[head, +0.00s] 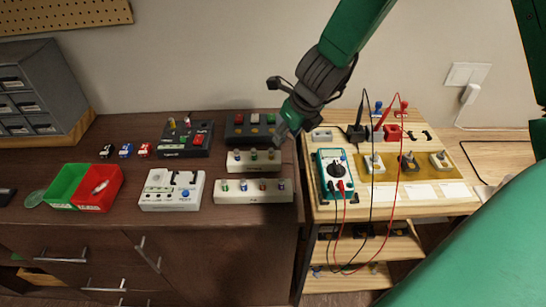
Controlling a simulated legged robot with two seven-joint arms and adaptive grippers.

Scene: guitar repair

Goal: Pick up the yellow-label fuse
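Two white holder strips stand on the dark cabinet top: a short back one (232,166) and a longer front one (250,198). Small cylinders with coloured bands stand in both; they look like fuses. Green and blue bands show, but the labels are too small to tell for certain which one is yellow. My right gripper (288,122) hangs above and behind the right end of the short strip, apart from the cylinders as far as I can see. Its fingertips are small and dark, and their gap is unclear. My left gripper is not in view.
Black boxes (186,139) stand behind the strips. A white device (171,190) and green (66,187) and red (97,188) bins are to the left. On the right, a wooden bench (455,207) holds a teal multimeter (336,176) with looping leads.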

